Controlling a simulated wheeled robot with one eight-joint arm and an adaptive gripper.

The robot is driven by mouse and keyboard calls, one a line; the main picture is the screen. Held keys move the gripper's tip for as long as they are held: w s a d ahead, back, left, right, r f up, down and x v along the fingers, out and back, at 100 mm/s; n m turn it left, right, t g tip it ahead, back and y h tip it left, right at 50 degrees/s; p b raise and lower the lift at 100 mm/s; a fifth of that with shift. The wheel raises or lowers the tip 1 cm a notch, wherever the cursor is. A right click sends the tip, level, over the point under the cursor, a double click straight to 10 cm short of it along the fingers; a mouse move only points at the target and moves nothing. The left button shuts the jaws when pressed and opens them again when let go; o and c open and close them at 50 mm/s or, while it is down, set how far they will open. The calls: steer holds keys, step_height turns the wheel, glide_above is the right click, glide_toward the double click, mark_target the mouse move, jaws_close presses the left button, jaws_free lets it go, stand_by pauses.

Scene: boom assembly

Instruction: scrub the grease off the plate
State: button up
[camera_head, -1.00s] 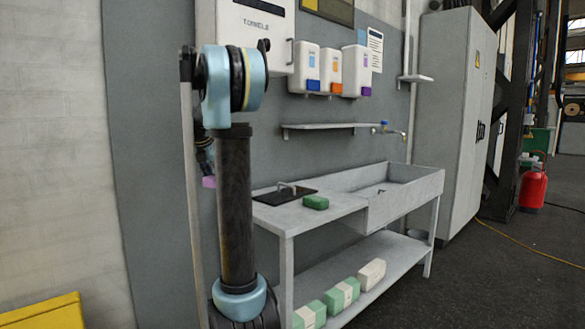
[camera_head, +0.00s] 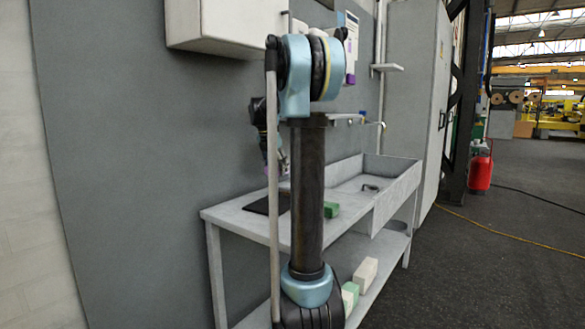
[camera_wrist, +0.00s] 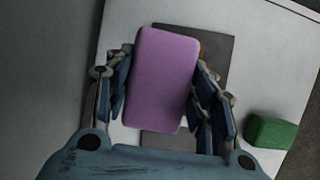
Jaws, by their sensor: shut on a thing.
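My gripper (camera_wrist: 162,82) is shut on a purple sponge (camera_wrist: 160,80), with a finger on each side of it. The dark square plate (camera_wrist: 217,65) lies on the pale bench top beyond the sponge in the wrist view, partly covered by it. A small brownish patch shows at the sponge's right edge; I cannot tell what it is. In the head view the plate (camera_head: 262,204) is at the bench's left end, partly behind my arm. There the sponge is mostly hidden by my arm.
A green block (camera_wrist: 270,131) lies on the bench (camera_head: 228,214) right of the plate. The sink (camera_head: 385,185) is at the bench's right end. A pale block (camera_head: 365,272) sits on the lower shelf. A white cabinet (camera_head: 215,28) hangs above. Floor is free at right.

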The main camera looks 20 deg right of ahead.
steer(key=shift+d, duration=0.7)
steer(key=shift+f, duration=0.1)
